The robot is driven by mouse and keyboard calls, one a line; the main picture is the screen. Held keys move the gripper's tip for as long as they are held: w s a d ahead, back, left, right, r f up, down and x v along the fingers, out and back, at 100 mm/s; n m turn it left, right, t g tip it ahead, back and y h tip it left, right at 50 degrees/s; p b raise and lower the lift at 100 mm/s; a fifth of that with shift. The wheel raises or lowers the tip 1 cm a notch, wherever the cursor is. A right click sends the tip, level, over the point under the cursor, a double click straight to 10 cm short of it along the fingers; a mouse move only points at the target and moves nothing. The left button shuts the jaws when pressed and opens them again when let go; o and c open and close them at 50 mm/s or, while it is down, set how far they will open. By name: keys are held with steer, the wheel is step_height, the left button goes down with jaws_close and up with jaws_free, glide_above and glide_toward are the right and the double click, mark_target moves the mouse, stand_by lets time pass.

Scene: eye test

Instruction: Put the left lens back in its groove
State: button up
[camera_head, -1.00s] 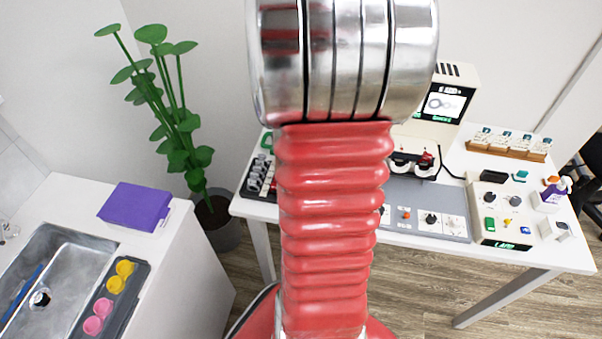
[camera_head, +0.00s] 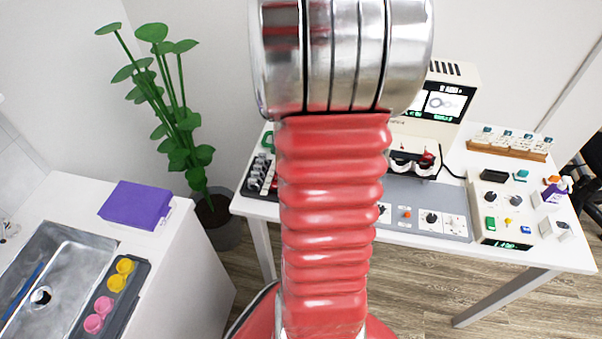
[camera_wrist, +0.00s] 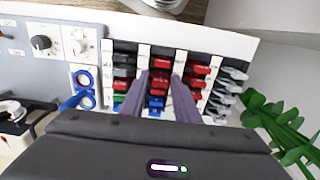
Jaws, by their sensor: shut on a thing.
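My gripper (camera_wrist: 160,82) shows in the wrist view, its two grey-purple fingers reaching into a lens rack (camera_wrist: 146,58). It is shut on a small red lens piece (camera_wrist: 159,80) between the fingertips, low among the rack's rows. Whether that lens sits in a groove or just above it, I cannot tell. Other red, blue, green and black lens pieces fill the rows around the fingers. In the head view, my red arm and silver joint hide the gripper and part of the rack (camera_head: 252,189) at the table's left end.
Blue rings (camera_wrist: 85,78) lie at the left, beside a grey knob panel (camera_wrist: 36,62). A plant (camera_head: 178,130) stands left of the table. A screen device (camera_head: 440,100) stands at the back.

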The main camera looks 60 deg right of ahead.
steer(key=shift+f, duration=1)
steer(key=o, duration=1.1)
steer(key=shift+r, duration=0.1)
step_height(320, 180, up, 14)
steer(key=shift+f, duration=0.25)
stand_by(0.9)
